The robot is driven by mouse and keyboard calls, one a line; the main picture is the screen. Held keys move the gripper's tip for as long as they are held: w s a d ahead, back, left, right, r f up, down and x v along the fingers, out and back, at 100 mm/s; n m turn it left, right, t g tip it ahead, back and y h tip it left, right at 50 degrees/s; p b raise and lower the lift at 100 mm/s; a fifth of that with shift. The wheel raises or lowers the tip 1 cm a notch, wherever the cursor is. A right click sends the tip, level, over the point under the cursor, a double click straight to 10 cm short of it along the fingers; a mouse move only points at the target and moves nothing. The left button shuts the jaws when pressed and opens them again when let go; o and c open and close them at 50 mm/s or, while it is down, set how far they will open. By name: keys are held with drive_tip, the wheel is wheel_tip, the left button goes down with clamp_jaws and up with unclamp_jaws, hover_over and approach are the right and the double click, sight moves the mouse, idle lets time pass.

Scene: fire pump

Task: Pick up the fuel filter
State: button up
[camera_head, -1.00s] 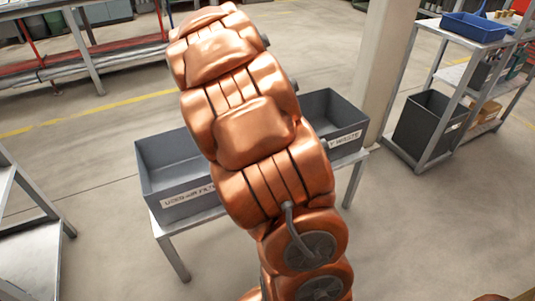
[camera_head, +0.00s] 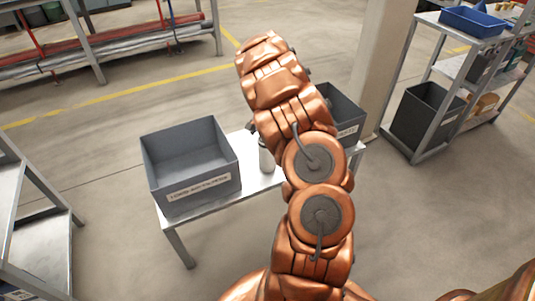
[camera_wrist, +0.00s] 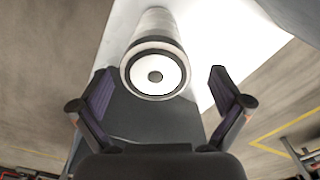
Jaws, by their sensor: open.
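The fuel filter (camera_wrist: 155,70) is a pale cylinder with a dark ring around its near end and a dark hole in the middle of that end. In the wrist view it lies ahead of my gripper, between the lines of the two fingers. My gripper (camera_wrist: 160,105) is open and empty, and its fingers look apart from the filter. In the head view a pale grey cylinder (camera_head: 266,155), likely the same filter, stands on the metal table (camera_head: 208,208) between two bins. My arm hides part of it and my gripper there.
A grey bin (camera_head: 205,192) with a used-filter label stands on the table's left. Another grey bin (camera_head: 350,112) stands on its right, partly behind my arm. A shelf rack (camera_head: 420,150) is at right, a metal rack (camera_head: 45,180) at left.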

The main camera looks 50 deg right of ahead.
sight(267, 154)
wheel_tip(267, 154, down, 6)
drive_tip(key=shift+s+b, duration=0.25)
drive_tip(key=shift+b, duration=0.1)
drive_tip(key=shift+c, duration=0.2)
drive_tip(key=c, duration=1.6)
